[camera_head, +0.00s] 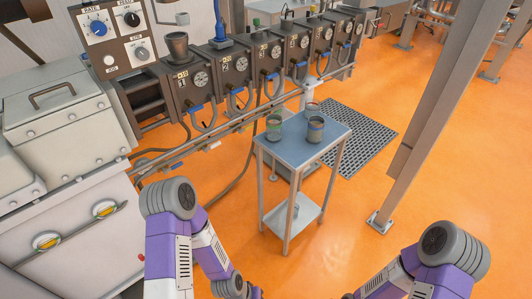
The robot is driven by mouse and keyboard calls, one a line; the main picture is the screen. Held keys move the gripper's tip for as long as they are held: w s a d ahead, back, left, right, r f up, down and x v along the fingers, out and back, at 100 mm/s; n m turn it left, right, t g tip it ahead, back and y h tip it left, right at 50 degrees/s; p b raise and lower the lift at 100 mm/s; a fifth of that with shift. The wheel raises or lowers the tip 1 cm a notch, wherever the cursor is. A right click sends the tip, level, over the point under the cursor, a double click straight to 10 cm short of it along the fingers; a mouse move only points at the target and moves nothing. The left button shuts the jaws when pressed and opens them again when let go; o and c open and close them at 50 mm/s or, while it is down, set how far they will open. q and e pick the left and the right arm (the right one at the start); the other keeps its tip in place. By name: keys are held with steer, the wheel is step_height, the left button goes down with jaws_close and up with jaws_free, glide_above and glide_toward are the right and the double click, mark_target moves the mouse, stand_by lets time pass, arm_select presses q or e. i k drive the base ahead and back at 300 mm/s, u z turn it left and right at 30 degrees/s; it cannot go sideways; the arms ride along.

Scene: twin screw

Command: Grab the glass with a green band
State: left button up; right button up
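A glass with a green band (273,128) stands upright at the left back of a small blue-grey table top. A glass with a dark blue band (315,130) stands to its right, nearer the table's right edge. A glass with a reddish band (312,109) stands behind these two. My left arm comes in at the lower left and my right arm at the lower right. Both arms run down to the bottom edge of the picture, well in front of the table. Neither gripper's fingers can be seen. No gripper touches any glass.
The small table (299,146) has a lower shelf (291,222). A machine (235,70) with gauges and hoses runs behind it. A grey cabinet (75,240) is at left, a slanted post (440,110) at right. A dark floor grate (365,142) lies beside the table. Orange floor is clear in front.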

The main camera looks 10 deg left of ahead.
mark_target(274, 122)
steer(key=u, duration=0.65)
steer(key=i, duration=0.6)
steer(key=u, duration=0.3)
